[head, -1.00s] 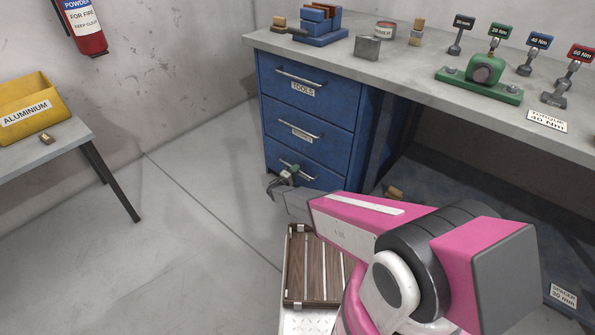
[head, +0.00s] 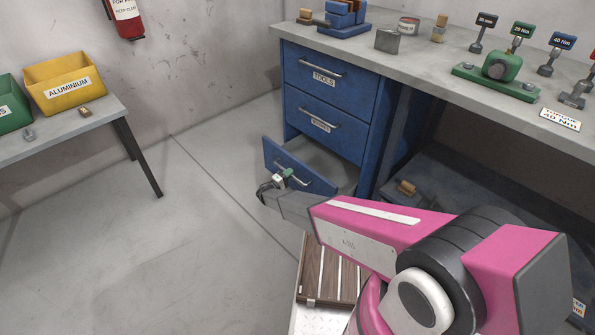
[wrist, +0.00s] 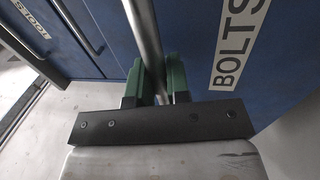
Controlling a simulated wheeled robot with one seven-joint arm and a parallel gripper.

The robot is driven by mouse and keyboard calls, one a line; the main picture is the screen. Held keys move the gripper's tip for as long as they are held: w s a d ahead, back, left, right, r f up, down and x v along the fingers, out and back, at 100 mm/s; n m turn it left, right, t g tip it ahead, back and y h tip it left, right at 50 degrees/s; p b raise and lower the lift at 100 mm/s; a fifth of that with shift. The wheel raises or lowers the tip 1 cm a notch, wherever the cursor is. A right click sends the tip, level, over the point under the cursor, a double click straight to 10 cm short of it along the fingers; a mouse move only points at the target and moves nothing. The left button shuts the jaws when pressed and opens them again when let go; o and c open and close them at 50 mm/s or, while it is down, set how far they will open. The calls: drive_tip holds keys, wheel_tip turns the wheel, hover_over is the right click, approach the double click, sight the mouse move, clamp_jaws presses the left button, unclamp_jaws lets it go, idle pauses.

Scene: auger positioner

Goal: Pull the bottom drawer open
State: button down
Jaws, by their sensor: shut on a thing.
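The blue drawer cabinet (head: 323,91) stands under the left end of the workbench. Its bottom drawer (head: 280,156) is pulled partly out, and its grey inside shows behind the front panel. The top and middle drawers are shut. My gripper (head: 287,178) is at the bottom drawer's front, shut on the bar handle. In the wrist view the metal handle (wrist: 146,45) passes between the green-padded fingers of my gripper (wrist: 153,80). A BOLTS label (wrist: 241,42) shows beside it on a blue front. In the head view my gripper and arm hide part of the drawer's front.
The workbench (head: 440,70) carries several tools and a green fixture (head: 497,80). A side table (head: 60,125) with yellow (head: 65,82) and green bins stands at the left. The floor between table and cabinet is clear. A small wooden-handled object (head: 407,187) lies beneath the bench.

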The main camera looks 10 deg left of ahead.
drive_tip(key=r+v, duration=0.2)
drive_tip(key=v, duration=1.1)
drive_tip(key=shift+s+a+r, duration=0.2)
drive_tip(key=shift+s+a, duration=0.25)
drive_tip(key=shift+s, duration=0.05)
drive_tip(key=c, duration=1.1)
unclamp_jaws()
drive_tip(key=v, duration=1)
drive_tip(key=shift+s+a, duration=0.25)
drive_tip(key=shift+s, duration=0.1)
